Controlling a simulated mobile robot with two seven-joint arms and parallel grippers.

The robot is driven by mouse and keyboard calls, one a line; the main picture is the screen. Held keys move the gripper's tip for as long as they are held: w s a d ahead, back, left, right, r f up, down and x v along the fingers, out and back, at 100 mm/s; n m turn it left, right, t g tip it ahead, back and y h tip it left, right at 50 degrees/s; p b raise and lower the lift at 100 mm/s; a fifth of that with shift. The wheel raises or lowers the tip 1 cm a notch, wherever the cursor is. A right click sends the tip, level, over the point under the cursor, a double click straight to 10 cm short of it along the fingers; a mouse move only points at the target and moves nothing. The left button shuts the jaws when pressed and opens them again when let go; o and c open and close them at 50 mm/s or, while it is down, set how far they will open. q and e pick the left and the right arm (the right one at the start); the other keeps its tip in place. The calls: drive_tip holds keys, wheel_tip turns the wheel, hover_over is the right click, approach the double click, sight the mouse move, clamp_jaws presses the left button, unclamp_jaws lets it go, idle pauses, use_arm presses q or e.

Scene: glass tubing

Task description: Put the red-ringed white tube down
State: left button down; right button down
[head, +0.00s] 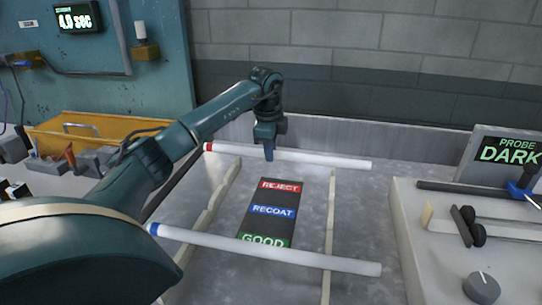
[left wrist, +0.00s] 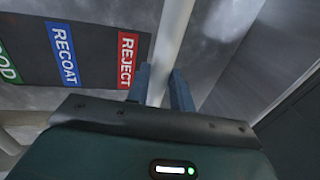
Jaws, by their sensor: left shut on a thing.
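The red-ringed white tube (head: 320,160) lies across the far part of the work surface in the head view, its red-banded end at the left. My left gripper (head: 268,155) points down and is shut on it, left of its middle. In the left wrist view the tube (left wrist: 173,40) runs between the two blue fingers (left wrist: 163,88). It looks level, near the far ends of the two pale rails (head: 330,215). I cannot tell whether it touches them. My right gripper is not in view.
A blue-ringed white tube (head: 270,250) lies across the rails nearer me. Between them is a dark mat (head: 262,198) marked REJECT, RECOAT and GOOD. A raised bench (head: 420,230) with a PROBE DARK display (head: 508,150) stands right. A yellow bin (head: 75,128) stands left.

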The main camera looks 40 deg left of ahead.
use_arm(q)
drive_tip(key=shift+s+x, duration=0.2)
drive_tip(key=shift+x, duration=0.9)
drive_tip(key=shift+d, duration=0.1)
drive_tip(key=shift+f, duration=0.6)
drive_tip(key=c, duration=1.2)
unclamp_jaws()
drive_tip(key=shift+c, duration=0.2)
drive_tip(key=shift+r, duration=0.1)
drive_tip(key=v, duration=1.3)
drive_tip(key=shift+w, duration=0.25)
